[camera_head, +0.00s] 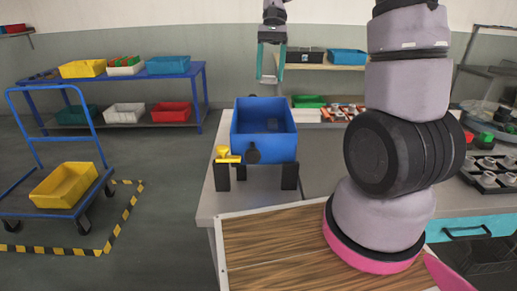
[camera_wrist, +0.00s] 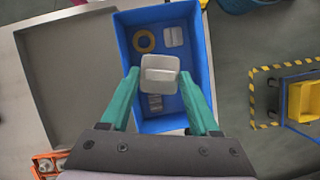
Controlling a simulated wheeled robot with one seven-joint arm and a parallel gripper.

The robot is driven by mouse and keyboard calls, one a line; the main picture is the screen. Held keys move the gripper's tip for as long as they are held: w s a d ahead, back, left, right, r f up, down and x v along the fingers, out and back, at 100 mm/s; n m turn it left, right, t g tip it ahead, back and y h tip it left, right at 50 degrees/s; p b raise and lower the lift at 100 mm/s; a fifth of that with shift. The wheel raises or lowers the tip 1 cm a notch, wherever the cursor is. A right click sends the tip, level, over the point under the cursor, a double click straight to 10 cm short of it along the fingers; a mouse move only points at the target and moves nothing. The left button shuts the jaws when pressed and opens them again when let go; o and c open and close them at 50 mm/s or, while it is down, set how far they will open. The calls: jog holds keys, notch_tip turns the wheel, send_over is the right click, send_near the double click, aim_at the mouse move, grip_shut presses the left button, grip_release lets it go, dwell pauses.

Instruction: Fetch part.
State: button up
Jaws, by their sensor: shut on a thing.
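My gripper (camera_wrist: 159,76) has teal fingers and is shut on a light grey square part (camera_wrist: 160,68) with a raised bar across its face. In the wrist view the part is in front of the open blue tank (camera_wrist: 206,70). Inside the tank, the wrist view shows a yellow ring (camera_wrist: 145,40), a pale block (camera_wrist: 173,36) and a small ridged part (camera_wrist: 155,103), all apart from my gripper.
The tank stands on dark legs on a grey bench, with a yellow valve (camera_head: 226,155) at its front. A shallow grey tray (camera_wrist: 75,75) lies beside the tank. A dark rack of parts (camera_head: 490,170) is at the right. A blue trolley carries a yellow bin (camera_head: 63,186).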

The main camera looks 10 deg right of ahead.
jog(key=shift+f, duration=2.05)
jog(key=o, duration=1.5)
jog(key=shift+c, duration=0.2)
jog(key=shift+r, duration=0.1)
jog(key=v, duration=1)
jog(key=shift+r, duration=0.3)
jog(key=shift+w+d, duration=0.1)
jog(key=t, duration=0.4)
send_near(269, 83)
notch_tip(269, 83, up, 5)
jog(key=s+d, duration=0.1)
jog(key=d, duration=0.2)
jog(key=s+d+n+t, duration=0.1)
jog(key=s+t, duration=0.6)
jog(key=s, duration=0.5)
jog(key=shift+s+d, duration=0.35)
jog(key=shift+s, duration=0.05)
